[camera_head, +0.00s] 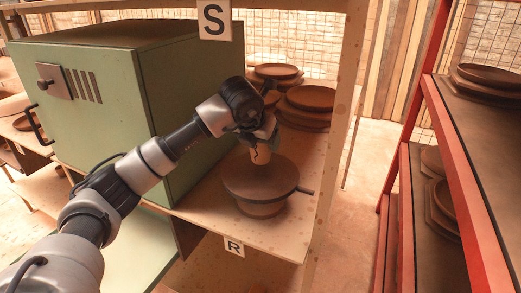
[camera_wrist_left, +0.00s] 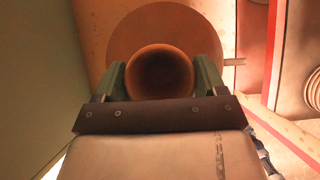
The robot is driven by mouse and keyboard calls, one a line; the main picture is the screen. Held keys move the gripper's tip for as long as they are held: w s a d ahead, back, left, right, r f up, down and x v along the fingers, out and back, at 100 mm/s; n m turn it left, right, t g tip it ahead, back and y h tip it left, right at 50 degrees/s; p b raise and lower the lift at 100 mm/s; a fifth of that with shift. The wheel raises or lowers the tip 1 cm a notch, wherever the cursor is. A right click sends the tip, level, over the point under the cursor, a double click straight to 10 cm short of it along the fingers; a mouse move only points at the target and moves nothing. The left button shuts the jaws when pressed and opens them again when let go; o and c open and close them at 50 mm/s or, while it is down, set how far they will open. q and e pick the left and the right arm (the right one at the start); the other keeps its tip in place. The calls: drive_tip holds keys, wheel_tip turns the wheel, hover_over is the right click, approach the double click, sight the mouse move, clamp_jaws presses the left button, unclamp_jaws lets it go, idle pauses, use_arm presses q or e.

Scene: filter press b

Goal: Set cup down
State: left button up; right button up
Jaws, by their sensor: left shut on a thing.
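The disc also shows in the left wrist view (camera_wrist_left: 205,38), behind the cup. I cannot tell whether the cup's bottom touches the disc. My right gripper is not in view.
The disc stands on a wooden shelf (camera_head: 285,238) with label R below. A green cabinet (camera_head: 110,110) is close on the left. Stacked brown plates (camera_head: 309,102) stand behind. A wooden post (camera_head: 337,130) bounds the right, with a red rack (camera_head: 455,140) beyond.

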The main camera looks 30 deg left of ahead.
sight(260, 151)
use_arm(q)
wheel_tip(260, 151, down, 4)
drive_tip(key=shift+r+p, duration=0.25)
drive_tip(key=shift+p, duration=0.1)
drive_tip(key=shift+f, duration=0.25)
drive_tip(key=o, duration=1)
drive_tip(key=shift+s+r, duration=0.1)
drive_tip(key=shift+r, duration=0.2)
drive_tip(key=b+v, duration=0.1)
drive_tip(key=v, duration=1)
drive_tip(key=shift+s+r, duration=0.2)
drive_tip(key=shift+r, duration=0.1)
